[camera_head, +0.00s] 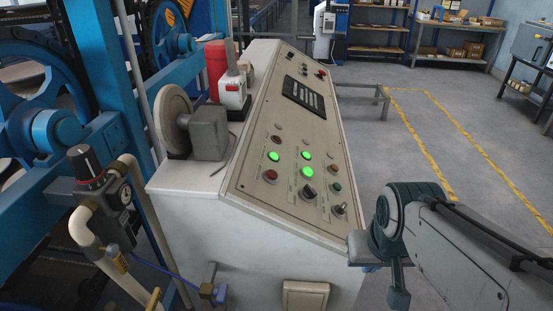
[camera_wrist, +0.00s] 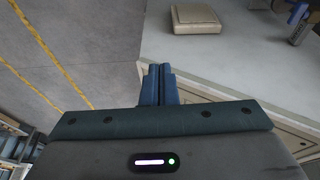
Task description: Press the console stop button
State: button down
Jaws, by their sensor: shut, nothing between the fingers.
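The console (camera_head: 230,212) stands in the middle of the head view, its sloped panel carrying several buttons and knobs. Red buttons (camera_head: 270,175) sit at the near left of the panel, beside lit green ones (camera_head: 307,171). I cannot tell which one is the stop button, as the labels are too small. My arm comes in from the right, and its end is beside the console's near right edge. In the wrist view my gripper (camera_wrist: 160,85) is shut and empty, its blue fingers beside the console's pale body (camera_wrist: 240,65). The fingers are mostly hidden in the head view.
Black knobs (camera_head: 308,191) stand up from the panel near the red buttons. A pressure regulator (camera_head: 100,185) with pipes is at the left, by blue machinery (camera_head: 50,130). A small box (camera_head: 305,296) sits on the console's front. Open floor (camera_head: 430,135) lies to the right.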

aim_at(272, 175)
jog(key=w+d+r+n+t+p, duration=0.1)
jog(key=w+r+n+t+p, duration=0.3)
jog(key=w, duration=0.6)
jog(key=w+d+r+n+t+p, duration=0.1)
jog(key=w+r+t+p, duration=0.3)
jog(key=w, duration=0.6)
jog(key=w+a+r+n+g+y+p, duration=0.1)
jog(key=a+n+y+p, duration=0.2)
jog(key=a+n+y, duration=0.2)
jog(key=w+a+r+n+g+y+p, duration=0.1)
jog(key=w+a+r+n+y+p, duration=0.1)
jog(key=a+y, duration=0.4)
jog(key=a+n+p, duration=0.1)
jog(key=a+n, duration=0.1)
jog(key=a, duration=0.1)
jog(key=shift+w+r+n+g+p, duration=0.3)
jog(key=shift+n+g+p, duration=0.1)
jog(key=shift+a+f, duration=0.1)
jog(key=shift+f, duration=0.05)
jog(key=a+f+b, duration=0.1)
jog(key=f+b, duration=0.1)
jog(key=a+f+b, duration=0.1)
jog(key=f+b, duration=0.1)
jog(key=a+f+b, duration=0.1)
jog(key=f+b, duration=0.1)
jog(key=shift+a, duration=0.2)
jog(key=shift+w+a+f+b, duration=0.1)
jog(key=shift+a+f+b, duration=0.4)
jog(key=shift+f+b, duration=0.2)
